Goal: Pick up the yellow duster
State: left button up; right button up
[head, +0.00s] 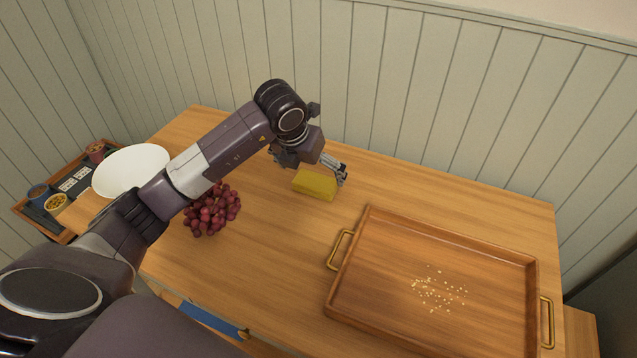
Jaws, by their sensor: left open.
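The yellow duster (314,185) is a small block-shaped piece lying on the wooden table, near its back edge and left of the tray. My left gripper (341,178) reaches over from the left and is open, with its fingers just above and at the right end of the duster. Part of the duster's back side is hidden by the gripper. I cannot tell whether the fingers touch it. My right gripper does not show.
A wooden tray (362,292) with brass handles and scattered crumbs (439,290) lies at the right. Red grapes (211,210) lie under my left arm. A white bowl (130,169) stands at the left. A panelled wall (430,100) rises behind the table.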

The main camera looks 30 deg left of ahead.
aim_at(315, 181)
pick_arm(q)
jog(key=shift+a+f, duration=0.2)
jog(key=shift+a, duration=0.25)
jog(key=shift+p+x, duration=0.3)
jog(key=shift+x, duration=0.6)
jog(key=p+x, duration=0.1)
jog(key=x, duration=0.3)
jog(key=shift+w+a+f+p, duration=0.15)
jog(key=shift+w+f+p, duration=0.1)
jog(key=shift+w+p, duration=0.2)
jog(key=shift+w+f, duration=0.15)
jog(key=shift+f, duration=0.15)
jog(key=shift+c, duration=0.4)
jog(key=c, duration=0.9)
jog(key=shift+r, duration=0.15)
